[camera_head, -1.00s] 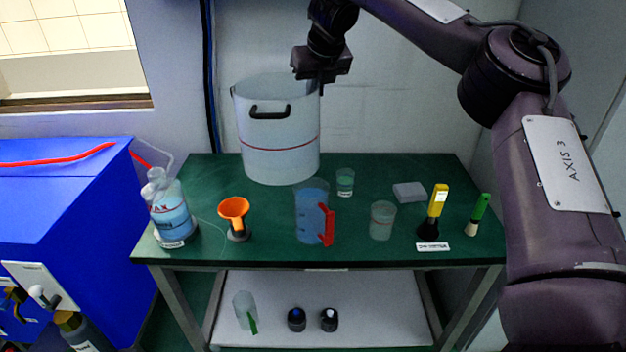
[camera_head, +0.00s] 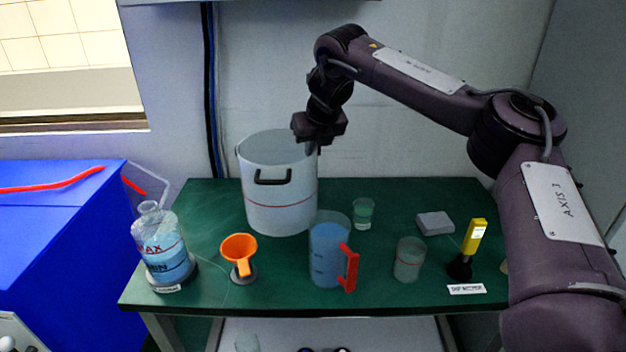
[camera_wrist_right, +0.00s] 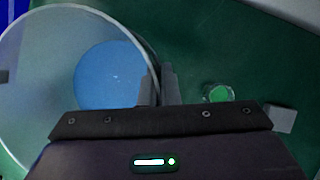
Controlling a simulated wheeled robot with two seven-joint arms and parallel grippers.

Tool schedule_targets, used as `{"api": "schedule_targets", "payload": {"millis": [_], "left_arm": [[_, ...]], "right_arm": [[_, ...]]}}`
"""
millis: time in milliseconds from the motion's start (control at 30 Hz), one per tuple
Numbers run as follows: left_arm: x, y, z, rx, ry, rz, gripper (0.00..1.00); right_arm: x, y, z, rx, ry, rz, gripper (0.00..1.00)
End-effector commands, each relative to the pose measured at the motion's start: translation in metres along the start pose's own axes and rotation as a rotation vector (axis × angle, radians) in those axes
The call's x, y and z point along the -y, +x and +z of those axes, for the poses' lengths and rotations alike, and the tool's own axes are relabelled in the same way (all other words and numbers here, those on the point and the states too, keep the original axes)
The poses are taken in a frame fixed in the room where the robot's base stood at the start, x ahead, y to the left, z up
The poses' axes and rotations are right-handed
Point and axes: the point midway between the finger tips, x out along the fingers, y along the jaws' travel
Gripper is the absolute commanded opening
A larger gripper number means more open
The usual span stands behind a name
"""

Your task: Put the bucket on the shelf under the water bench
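The bucket (camera_head: 282,200) is a tall, pale, translucent pail with a black handle and a red line. It is upright over the back left of the green bench. I cannot tell whether its base touches the top. My right gripper (camera_head: 312,148) is at its right rim. In the right wrist view, the fingers (camera_wrist_right: 158,88) are close together on the bucket wall (camera_wrist_right: 138,45), and a blue round area shows inside. The bench (camera_head: 330,195) is the green table; the pale shelf (camera_head: 300,330) below it is mostly cut off. My left gripper is out of view.
On the bench stand a blue-liquid bottle (camera_head: 163,245), an orange funnel (camera_head: 239,247), a blue jug with red handle (camera_head: 328,252), two beakers (camera_head: 409,260) (camera_head: 363,213), a grey block (camera_head: 434,223) and a yellow meter (camera_head: 474,236). A blue cabinet (camera_head: 60,250) is at left.

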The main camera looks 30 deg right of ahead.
Motion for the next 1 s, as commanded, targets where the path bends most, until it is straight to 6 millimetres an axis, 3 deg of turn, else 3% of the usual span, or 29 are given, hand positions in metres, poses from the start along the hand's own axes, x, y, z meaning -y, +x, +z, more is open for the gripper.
{"api": "schedule_targets", "payload": {"millis": [267,600,967,1000], "left_arm": [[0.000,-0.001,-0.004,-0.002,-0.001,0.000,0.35],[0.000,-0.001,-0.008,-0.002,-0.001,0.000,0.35],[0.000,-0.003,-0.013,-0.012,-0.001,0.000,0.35],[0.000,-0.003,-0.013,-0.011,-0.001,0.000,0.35]], "right_arm": [[0.000,0.021,-0.010,0.004,0.003,0.002,0.00],[-0.001,0.064,-0.033,0.004,0.002,0.002,0.00],[-0.001,0.067,-0.035,0.005,0.003,0.003,0.00],[0.000,0.069,-0.037,0.001,0.001,0.000,0.04]]}}
